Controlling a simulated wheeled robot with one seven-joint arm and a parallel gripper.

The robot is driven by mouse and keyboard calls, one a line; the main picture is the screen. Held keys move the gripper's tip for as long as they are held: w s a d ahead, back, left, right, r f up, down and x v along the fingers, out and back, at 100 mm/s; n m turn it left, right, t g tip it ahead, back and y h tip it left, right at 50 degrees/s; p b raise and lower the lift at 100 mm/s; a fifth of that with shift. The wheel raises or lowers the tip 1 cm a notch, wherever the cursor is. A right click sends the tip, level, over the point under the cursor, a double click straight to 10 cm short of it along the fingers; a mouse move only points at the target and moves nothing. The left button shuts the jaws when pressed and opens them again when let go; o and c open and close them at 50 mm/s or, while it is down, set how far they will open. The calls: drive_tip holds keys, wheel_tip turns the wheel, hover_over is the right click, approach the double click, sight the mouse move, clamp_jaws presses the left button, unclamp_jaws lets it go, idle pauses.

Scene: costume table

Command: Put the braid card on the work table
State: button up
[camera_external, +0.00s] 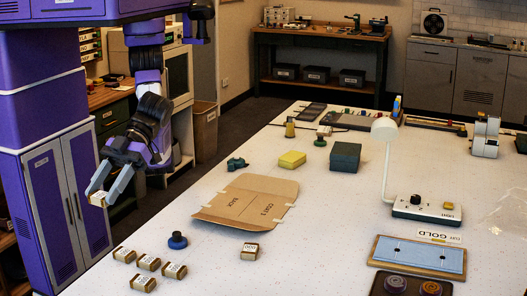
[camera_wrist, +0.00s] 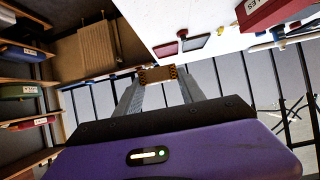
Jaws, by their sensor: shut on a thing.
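My gripper (camera_external: 107,188) is shut on a small card-like block with a pale label and gold-brown edges, which looks like a braid card (camera_external: 97,199). In the wrist view the held card (camera_wrist: 157,75) is brown with dark-patterned ends, between the two grey fingertips (camera_wrist: 158,82). The gripper hangs in the air at the left, beside my purple body, and appears left of the white work table (camera_external: 215,222). Similar labelled blocks (camera_external: 148,262) stand in a group at the table's near left. Another one (camera_external: 249,251) stands apart to their right. The labels are too small to read surely.
A flat brown cardboard piece (camera_external: 248,202) lies near the table's left edge. A blue knob-like object (camera_external: 177,240) is in front of it. A yellow block (camera_external: 292,160), a green box (camera_external: 345,157) and a white lamp (camera_external: 386,160) stand farther back. Bare tabletop lies between them.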

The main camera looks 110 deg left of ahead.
sight(122, 275)
drive_tip(key=shift+w+d+f, duration=0.15)
drive_tip(key=shift+w, duration=0.25)
drive_tip(key=shift+f, duration=0.3)
wheel_tip(122, 275, down, 19)
drive_tip(key=shift+p, duration=0.7)
drive_tip(key=shift+w+f, duration=0.1)
drive_tip(key=shift+f, duration=0.05)
drive_tip(key=o, duration=1)
